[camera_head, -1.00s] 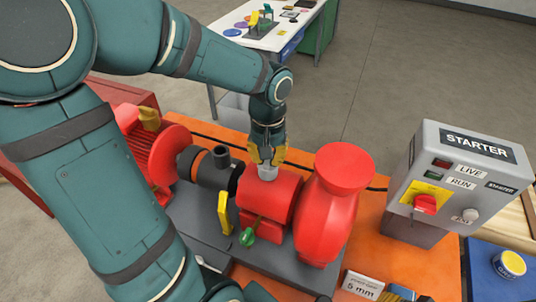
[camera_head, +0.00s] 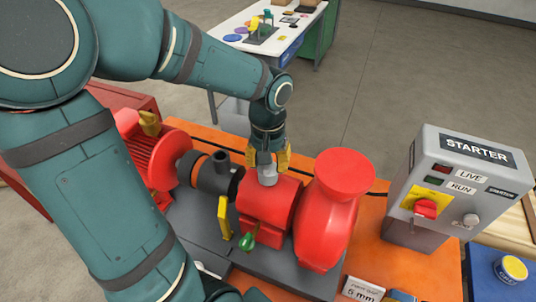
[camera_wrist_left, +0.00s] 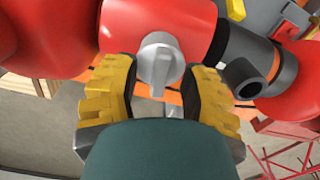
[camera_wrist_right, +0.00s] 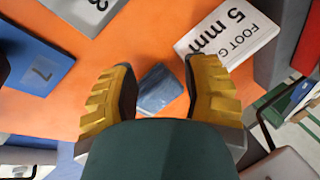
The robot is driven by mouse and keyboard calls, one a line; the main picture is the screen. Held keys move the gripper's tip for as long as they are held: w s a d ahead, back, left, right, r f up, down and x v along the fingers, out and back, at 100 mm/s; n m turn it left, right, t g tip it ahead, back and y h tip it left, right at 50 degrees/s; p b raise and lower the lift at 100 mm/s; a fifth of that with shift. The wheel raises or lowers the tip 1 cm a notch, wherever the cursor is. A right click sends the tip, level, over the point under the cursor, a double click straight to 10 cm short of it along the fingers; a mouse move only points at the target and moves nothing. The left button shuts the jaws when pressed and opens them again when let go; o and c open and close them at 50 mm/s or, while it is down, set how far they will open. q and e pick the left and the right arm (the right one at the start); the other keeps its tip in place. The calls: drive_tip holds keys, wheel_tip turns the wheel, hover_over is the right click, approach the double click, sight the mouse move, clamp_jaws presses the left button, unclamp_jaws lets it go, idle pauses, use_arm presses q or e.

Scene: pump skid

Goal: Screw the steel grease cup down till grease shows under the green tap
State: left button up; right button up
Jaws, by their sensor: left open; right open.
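The steel grease cup (camera_head: 267,174) stands on top of the red bearing housing (camera_head: 268,205). My left gripper (camera_head: 268,163) is open above it, its yellow fingers to either side. In the left wrist view the winged grey cup (camera_wrist_left: 158,62) lies ahead of and between the open fingers (camera_wrist_left: 158,90); contact is not visible. The green tap (camera_head: 247,242) sticks out low on the housing's front; no grease shows under it. My right gripper (camera_wrist_right: 160,95) is open over the orange bench, with a small blue block (camera_wrist_right: 158,88) between its fingers as seen, apparently not held.
The red pump casing (camera_head: 333,210) stands close right of the housing, and a dark coupling with a yellow lever (camera_head: 224,217) is left. The grey starter box (camera_head: 450,190) stands at right. A foot-gap 5 mm plate (camera_head: 362,290) lies in front.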

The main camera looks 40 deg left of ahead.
use_arm(q)
wheel_tip(320, 180, up, 12)
idle(0.5)
idle(0.9)
